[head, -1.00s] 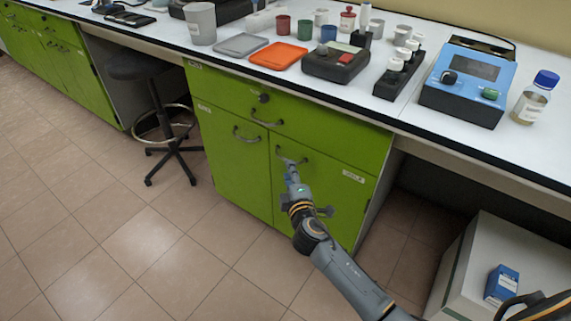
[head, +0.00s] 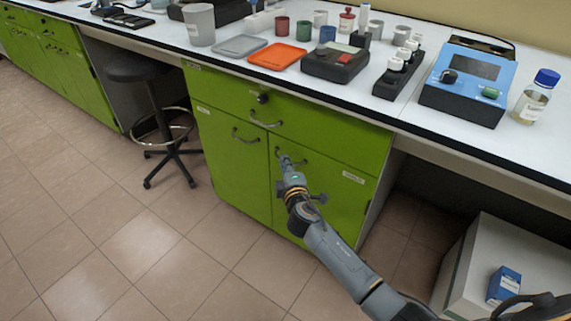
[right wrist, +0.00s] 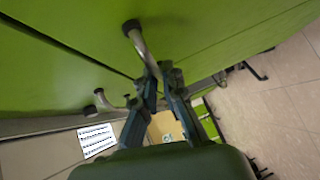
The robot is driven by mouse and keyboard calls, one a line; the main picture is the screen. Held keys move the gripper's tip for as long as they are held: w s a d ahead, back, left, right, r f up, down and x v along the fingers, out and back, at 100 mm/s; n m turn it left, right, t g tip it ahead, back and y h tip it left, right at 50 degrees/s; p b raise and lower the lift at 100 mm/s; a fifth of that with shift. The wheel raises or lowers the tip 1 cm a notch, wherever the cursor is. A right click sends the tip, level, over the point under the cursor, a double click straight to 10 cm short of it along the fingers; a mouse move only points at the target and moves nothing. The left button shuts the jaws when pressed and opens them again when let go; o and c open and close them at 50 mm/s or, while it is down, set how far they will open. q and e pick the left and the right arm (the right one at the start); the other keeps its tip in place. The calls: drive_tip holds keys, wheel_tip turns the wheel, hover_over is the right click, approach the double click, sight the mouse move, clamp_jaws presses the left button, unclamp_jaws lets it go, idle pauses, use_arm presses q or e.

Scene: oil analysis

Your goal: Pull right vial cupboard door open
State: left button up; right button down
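The right vial cupboard door (head: 332,198) is a green panel under a wide drawer, with a small white label at its upper right. It looks flush with the cabinet front. Its curved metal handle (head: 300,162) is at the upper left of the door. My right gripper (head: 285,163) is at the left part of this handle. In the right wrist view, its two fingers (right wrist: 163,76) are close together, with the handle bar (right wrist: 141,47) running down between the tips. They look shut on it, though the contact is partly hidden.
The left door (head: 232,165) and drawer (head: 300,122) are closed. A stool (head: 150,110) stands to the left. A white box-like unit (head: 505,255) with a blue box (head: 503,284) stands at the right. Open tiled floor (head: 130,255) lies before the cupboard.

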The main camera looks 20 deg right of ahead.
drive_tip(key=shift+s, duration=0.1)
drive_tip(key=s+a+n+g+y+p, duration=0.2)
drive_tip(key=s+a+n+y+p, duration=0.15)
drive_tip(key=s+y, duration=0.4)
drive_tip(key=s+a+n+g+y+p, duration=0.1)
drive_tip(key=s+a+n+y+p, duration=0.25)
drive_tip(key=s, duration=0.65)
use_arm(q)
drive_tip(key=s+f+g+b, duration=0.1)
drive_tip(key=s+f, duration=0.1)
drive_tip(key=f, duration=0.7)
drive_tip(key=s+f+b, duration=0.1)
drive_tip(key=s+f, duration=0.2)
drive_tip(key=f, duration=0.6)
drive_tip(key=w+r+b, duration=0.2)
drive_tip(key=w+r, duration=0.2)
drive_tip(key=r, duration=0.4)
drive_tip(key=shift+w+r, duration=0.25)
drive_tip(key=shift+w, duration=0.1)
use_arm(e)
drive_tip(key=s+d+n+g+y, duration=0.3)
drive_tip(key=s+d+n+g, duration=0.2)
drive_tip(key=s, duration=0.4)
drive_tip(key=s+d+n+g+y, duration=0.4)
drive_tip(key=s+d+n+g, duration=0.1)
drive_tip(key=s, duration=0.5)
drive_tip(key=shift+s+d+n+g, duration=0.2)
drive_tip(key=shift+n+g, duration=0.6)
drive_tip(key=shift+g, duration=0.5)
